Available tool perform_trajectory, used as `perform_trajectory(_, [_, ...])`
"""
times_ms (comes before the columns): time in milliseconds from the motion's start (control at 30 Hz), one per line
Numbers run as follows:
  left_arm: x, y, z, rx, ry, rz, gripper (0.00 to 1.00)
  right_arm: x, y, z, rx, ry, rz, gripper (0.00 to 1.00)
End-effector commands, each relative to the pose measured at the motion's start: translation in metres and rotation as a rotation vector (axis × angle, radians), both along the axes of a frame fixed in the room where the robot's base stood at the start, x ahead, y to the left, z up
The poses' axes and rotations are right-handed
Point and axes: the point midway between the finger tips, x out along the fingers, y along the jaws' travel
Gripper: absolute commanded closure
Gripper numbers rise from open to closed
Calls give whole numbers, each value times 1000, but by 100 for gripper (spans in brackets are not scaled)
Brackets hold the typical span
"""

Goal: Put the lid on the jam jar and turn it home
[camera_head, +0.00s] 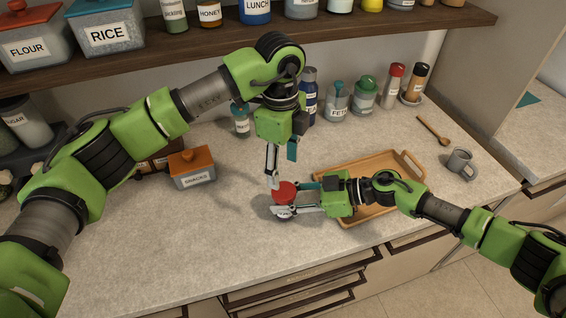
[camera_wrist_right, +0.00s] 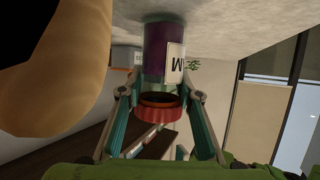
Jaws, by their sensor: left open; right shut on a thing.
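The jam jar (camera_wrist_right: 154,52) is purple with a white label and appears upside down in the right wrist view, its base on the counter. My right gripper (camera_head: 300,200) is shut on it, one finger on each side. The red lid (camera_head: 284,190) is over the jar's mouth end. In the right wrist view the lid (camera_wrist_right: 158,113) shows a dark hollow facing the jar, with a gap seeming to show between them. My left gripper (camera_head: 281,174) points down and is open just above the lid. In the head view the lid and right fingers mostly hide the jar.
A wooden tray (camera_head: 401,203) lies right behind my right gripper. A mug (camera_head: 460,163) and a wooden spoon (camera_head: 433,130) are farther right. An orange-lidded box (camera_head: 192,168) stands left. Several jars and bottles line the wall. The front-left counter is clear.

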Motion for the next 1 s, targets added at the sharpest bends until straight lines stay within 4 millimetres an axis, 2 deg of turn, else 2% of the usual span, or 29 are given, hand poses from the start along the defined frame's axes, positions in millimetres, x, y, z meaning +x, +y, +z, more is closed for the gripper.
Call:
perform_trajectory(500, [-1,-1,-70,1,3,0,45,0,0,1,2,-1,0,100])
perform_trajectory(667, [-1,-1,-77,0,1,-1,45,0,0,1,2,-1,0,100])
perform_trajectory(933, [-1,-2,-78,1,0,-1,45,0,0,1,2,-1,0,100])
perform_trajectory(1000, [-1,-2,-78,1,0,-1,63,0,0,1,2,-1,0,100])
